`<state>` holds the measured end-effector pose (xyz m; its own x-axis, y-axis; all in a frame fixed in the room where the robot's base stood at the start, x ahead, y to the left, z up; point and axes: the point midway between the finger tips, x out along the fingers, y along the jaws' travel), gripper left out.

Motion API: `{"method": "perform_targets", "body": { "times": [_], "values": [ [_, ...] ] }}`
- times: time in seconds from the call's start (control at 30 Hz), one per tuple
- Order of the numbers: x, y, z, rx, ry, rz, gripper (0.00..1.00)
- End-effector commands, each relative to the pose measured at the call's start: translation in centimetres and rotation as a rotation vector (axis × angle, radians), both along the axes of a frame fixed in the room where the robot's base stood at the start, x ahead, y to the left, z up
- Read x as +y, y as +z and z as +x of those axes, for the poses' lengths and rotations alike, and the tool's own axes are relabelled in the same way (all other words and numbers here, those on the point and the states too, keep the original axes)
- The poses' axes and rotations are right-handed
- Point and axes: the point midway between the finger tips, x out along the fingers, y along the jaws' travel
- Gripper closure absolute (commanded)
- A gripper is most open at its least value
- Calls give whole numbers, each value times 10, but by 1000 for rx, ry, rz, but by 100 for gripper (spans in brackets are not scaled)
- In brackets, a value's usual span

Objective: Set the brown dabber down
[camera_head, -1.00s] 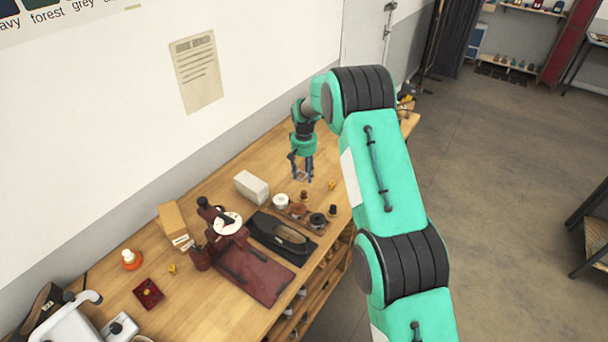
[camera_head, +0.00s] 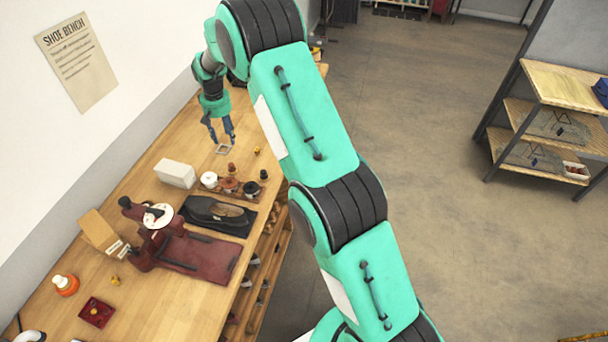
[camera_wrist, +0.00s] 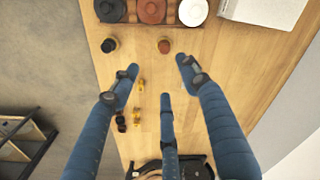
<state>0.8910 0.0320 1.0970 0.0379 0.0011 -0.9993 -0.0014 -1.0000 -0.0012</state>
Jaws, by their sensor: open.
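The brown dabber (camera_head: 232,168) stands on the bench just behind the row of tins. It also shows in the wrist view (camera_wrist: 164,46) as a small reddish-brown round top, upright and apart from the fingers. My gripper (camera_head: 222,139) points down over the bench, farther along it than the dabber. A small pale square outline (camera_head: 223,149) lies on the bench below the fingertips.
A black dabber (camera_head: 263,174) stands right of the brown one. White (camera_head: 209,180), brown (camera_head: 230,185) and black tins sit close by. A pale block (camera_head: 175,173), a shoe (camera_head: 216,211) and small yellow pieces (camera_head: 257,150) are near. Bare wood surrounds the square outline.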

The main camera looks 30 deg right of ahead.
Motion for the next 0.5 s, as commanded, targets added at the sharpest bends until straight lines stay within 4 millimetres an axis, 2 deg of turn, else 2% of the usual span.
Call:
{"method": "perform_targets", "body": {
  "times": [0.03,0.1,0.5],
  "values": [
    [-1,20,-6,-13,0,0,54],
    [-2,43,-16,-26,0,1,54],
    [-9,159,-86,-98,0,3,54]
  ]
}}
